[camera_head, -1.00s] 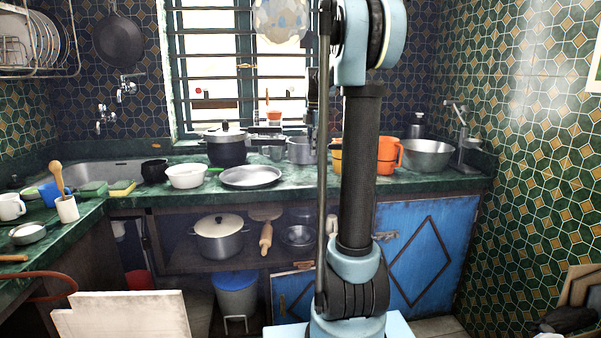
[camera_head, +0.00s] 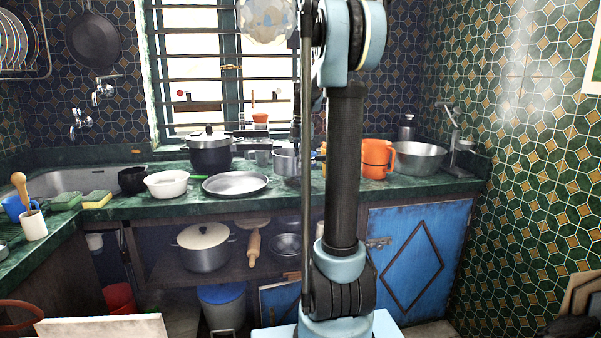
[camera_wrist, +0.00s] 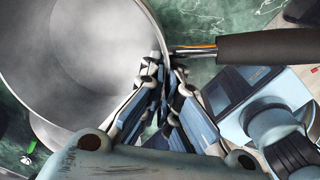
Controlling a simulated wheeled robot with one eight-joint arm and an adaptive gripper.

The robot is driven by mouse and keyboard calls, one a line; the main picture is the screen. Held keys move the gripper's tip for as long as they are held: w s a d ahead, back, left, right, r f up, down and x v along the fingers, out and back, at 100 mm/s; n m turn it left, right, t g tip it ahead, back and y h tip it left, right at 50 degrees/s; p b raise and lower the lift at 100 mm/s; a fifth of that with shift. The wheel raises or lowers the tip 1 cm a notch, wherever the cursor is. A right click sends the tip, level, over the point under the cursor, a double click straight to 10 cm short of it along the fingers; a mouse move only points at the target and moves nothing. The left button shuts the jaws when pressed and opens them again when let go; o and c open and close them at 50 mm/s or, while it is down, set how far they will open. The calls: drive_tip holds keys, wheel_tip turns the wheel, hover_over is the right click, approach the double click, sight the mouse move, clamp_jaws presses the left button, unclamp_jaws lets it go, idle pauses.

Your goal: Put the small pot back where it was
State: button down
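The small pot (camera_head: 286,160) is a grey metal saucepan at the back of the counter, just left of my arm in the head view. In the wrist view the pot (camera_wrist: 95,60) fills the upper left, seen from above, empty inside. Its dark handle (camera_wrist: 265,46) points right. My gripper (camera_wrist: 168,82) has its fingers close together at the pot's rim, just below the handle joint, one on each side of the wall. In the head view my arm hides the handle and much of the gripper. Whether the pot touches the counter is unclear.
A dark lidded pot (camera_head: 209,152), a flat metal pan (camera_head: 235,184) and a white bowl (camera_head: 166,184) stand to the left on the green counter (camera_head: 290,200).

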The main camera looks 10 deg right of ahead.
sight(302, 169)
drive_tip(key=shift+f, duration=1.8)
drive_tip(key=c, duration=1.8)
unclamp_jaws()
wheel_tip(302, 169, up, 12)
drive_tip(key=shift+s, duration=0.25)
drive_tip(key=s+a+f+m+t, duration=0.1)
drive_tip(key=s+f+m, duration=1)
drive_tip(key=s, duration=0.7)
drive_tip(key=s+a+f+m, duration=0.1)
drive_tip(key=s+f+m, duration=1)
drive_tip(key=s+f, duration=0.4)
drive_tip(key=s, duration=0.4)
drive_tip(key=shift+a+f+t, duration=0.2)
drive_tip(key=shift+a+t, duration=0.15)
drive_tip(key=shift+t, duration=0.05)
